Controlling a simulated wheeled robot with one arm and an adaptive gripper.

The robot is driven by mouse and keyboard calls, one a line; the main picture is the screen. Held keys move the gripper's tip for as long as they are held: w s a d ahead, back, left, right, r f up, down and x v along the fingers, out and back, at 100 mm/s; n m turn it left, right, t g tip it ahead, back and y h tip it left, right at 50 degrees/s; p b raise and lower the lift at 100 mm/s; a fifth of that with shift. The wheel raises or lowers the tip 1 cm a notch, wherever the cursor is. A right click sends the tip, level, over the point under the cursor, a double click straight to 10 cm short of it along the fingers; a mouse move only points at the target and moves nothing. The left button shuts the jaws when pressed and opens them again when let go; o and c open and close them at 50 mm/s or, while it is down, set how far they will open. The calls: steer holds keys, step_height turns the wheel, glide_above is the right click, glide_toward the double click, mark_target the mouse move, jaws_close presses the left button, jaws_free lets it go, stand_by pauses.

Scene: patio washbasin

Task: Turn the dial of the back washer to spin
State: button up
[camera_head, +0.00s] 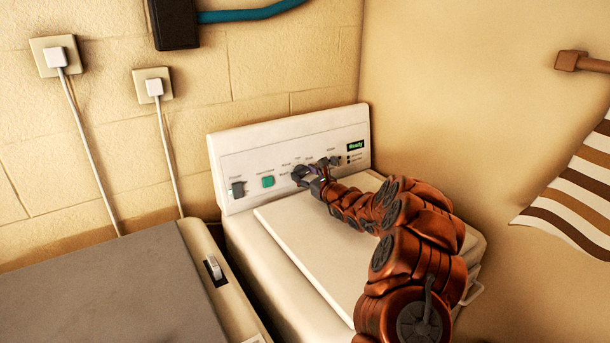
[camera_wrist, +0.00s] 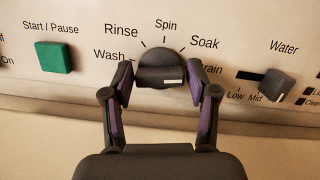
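The white back washer (camera_head: 222,150) stands against the wall with its control panel upright at the back. Its round dark dial (camera_wrist: 160,62) sits among the labels Wash, Rinse, Spin, Soak and one partly covered label ending in "rain". The dial's raised bar lies across, with a white mark at its right end, towards the partly covered label. Spin is printed above the dial. My gripper (camera_wrist: 160,76) is open, with one finger at each side of the dial, very close to it; contact is unclear. In the head view my gripper (camera_head: 312,178) is at the panel and partly covers the dial.
A green Start / Pause button (camera_wrist: 53,57) is left of the dial, and a Water knob (camera_wrist: 275,84) is right. A power switch (camera_head: 238,189) is at the panel's left. The washer lid lies closed under my arm. A second grey-topped machine (camera_head: 110,295) stands at front left.

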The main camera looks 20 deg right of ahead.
steer(key=c, duration=0.7)
steer(key=shift+c, duration=0.2)
